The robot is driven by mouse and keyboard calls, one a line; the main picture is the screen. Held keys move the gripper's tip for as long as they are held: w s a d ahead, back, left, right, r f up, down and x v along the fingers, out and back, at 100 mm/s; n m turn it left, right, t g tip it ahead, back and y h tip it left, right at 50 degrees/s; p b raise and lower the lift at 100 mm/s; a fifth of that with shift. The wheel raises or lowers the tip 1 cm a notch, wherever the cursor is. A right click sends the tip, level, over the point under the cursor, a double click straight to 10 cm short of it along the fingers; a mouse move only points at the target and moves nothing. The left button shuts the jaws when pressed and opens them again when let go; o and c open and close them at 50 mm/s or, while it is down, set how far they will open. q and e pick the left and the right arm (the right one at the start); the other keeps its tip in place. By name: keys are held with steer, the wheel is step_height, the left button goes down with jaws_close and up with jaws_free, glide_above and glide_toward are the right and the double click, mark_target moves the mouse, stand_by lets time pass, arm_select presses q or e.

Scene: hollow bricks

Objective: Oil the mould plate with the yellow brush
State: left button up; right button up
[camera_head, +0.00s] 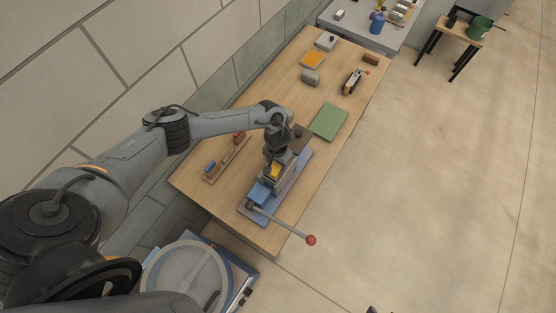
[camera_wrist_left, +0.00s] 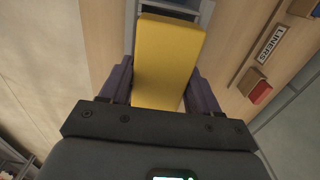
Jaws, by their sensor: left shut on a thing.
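My left gripper (camera_wrist_left: 163,90) is shut on the yellow brush (camera_wrist_left: 168,55), whose broad yellow body fills the space between the fingers in the left wrist view. In the head view the brush (camera_head: 275,170) shows as a small yellow patch under my left wrist, over the blue press (camera_head: 257,195) with a red-knobbed lever. The brush's bristle end is hidden, so I cannot tell whether it touches anything. The mould plate cannot be told apart clearly beneath the gripper. My right gripper does not show.
A green mat (camera_head: 329,121) lies on the wooden table (camera_head: 350,60). A rack marked "LINERS" (camera_wrist_left: 267,45) stands beside the press, near the wall. A lever with a red knob (camera_head: 311,240) juts past the table's edge. Grey and orange items sit at the far end.

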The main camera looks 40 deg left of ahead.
arm_select(q)
steer(key=shift+f, duration=0.15)
steer(key=shift+w+b, duration=0.25)
steer(key=shift+b, duration=0.05)
steer(key=shift+w+a, duration=0.15)
steer(key=shift+w, duration=0.45)
steer(key=shift+s, duration=0.1)
steer(key=shift+s+d+p, duration=0.2)
steer(key=shift+s+p, duration=0.1)
steer(key=shift+s, duration=0.55)
steer(key=shift+w, duration=0.15)
steer(key=shift+w+a, duration=0.1)
steer(key=shift+w, duration=0.2)
